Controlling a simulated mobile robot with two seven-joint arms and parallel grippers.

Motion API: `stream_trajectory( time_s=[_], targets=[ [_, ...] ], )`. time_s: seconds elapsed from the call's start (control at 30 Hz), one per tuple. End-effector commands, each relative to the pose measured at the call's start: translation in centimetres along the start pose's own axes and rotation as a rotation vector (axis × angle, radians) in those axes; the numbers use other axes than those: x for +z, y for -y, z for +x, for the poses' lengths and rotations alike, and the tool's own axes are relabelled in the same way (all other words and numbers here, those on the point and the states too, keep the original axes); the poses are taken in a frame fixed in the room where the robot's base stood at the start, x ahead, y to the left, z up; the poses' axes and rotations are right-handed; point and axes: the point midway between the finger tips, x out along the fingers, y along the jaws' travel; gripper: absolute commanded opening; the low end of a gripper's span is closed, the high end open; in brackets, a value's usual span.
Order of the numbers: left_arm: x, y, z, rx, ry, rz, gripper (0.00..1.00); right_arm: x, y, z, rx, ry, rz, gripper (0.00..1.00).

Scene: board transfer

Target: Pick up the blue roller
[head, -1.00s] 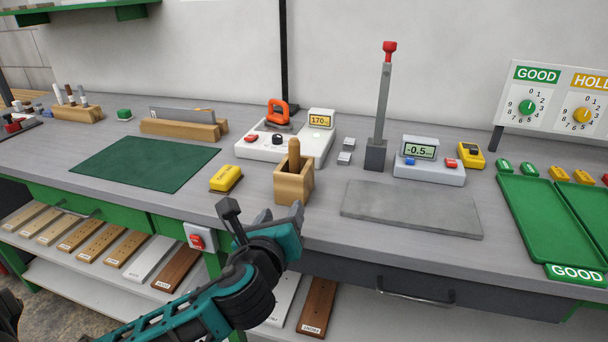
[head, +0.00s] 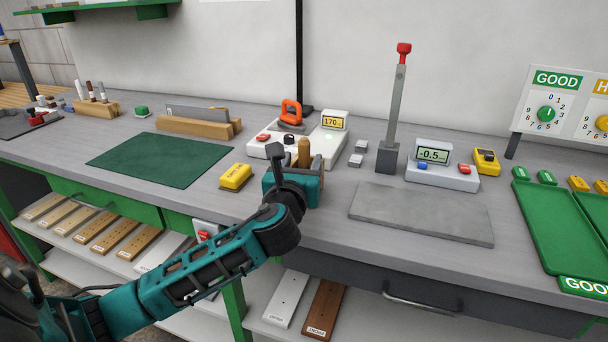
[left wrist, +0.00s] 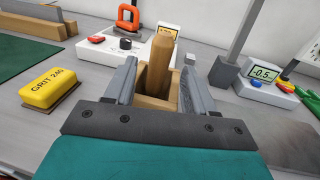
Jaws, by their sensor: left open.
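I cannot make out a thing that is clearly a blue roller; small blue items (head: 68,108) lie at the far left of the bench, too small to tell. A round wooden handle (head: 304,152) stands upright in a wooden holder (left wrist: 154,102); its lower end is hidden inside. My left gripper (left wrist: 160,68) is open, its two fingers on either side of the handle and holder in the left wrist view. I cannot tell whether they touch. In the head view my left gripper (head: 296,180) covers most of the holder. My right gripper is not in view.
A yellow grit block (head: 235,176) lies left of the gripper. Behind it stands a white device (head: 328,146) with a display. A tall lever post (head: 393,105), a grey slab (head: 420,214) and green trays (head: 552,230) are to the right. A green mat (head: 160,160) lies clear at left.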

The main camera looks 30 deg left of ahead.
Motion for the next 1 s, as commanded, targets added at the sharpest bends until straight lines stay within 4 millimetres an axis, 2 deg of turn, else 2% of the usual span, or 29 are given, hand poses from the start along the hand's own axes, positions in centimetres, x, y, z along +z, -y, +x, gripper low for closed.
stream_trajectory(
  time_s=[0.1,0.23,0.53,1.0],
  targets=[
    [-0.2,-0.2,2.0,0.004,0.001,-0.001,0.55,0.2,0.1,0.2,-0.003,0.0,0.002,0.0],
    [-0.2,-0.2,3.3,0.002,0.001,-0.002,0.55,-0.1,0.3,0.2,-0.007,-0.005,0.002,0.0],
    [-0.2,-0.1,3.6,0.0,0.0,-0.001,0.54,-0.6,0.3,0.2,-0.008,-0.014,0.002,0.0],
    [-0.2,-0.2,3.6,0.0,0.0,-0.001,0.09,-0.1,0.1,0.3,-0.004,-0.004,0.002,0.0]
  ],
)
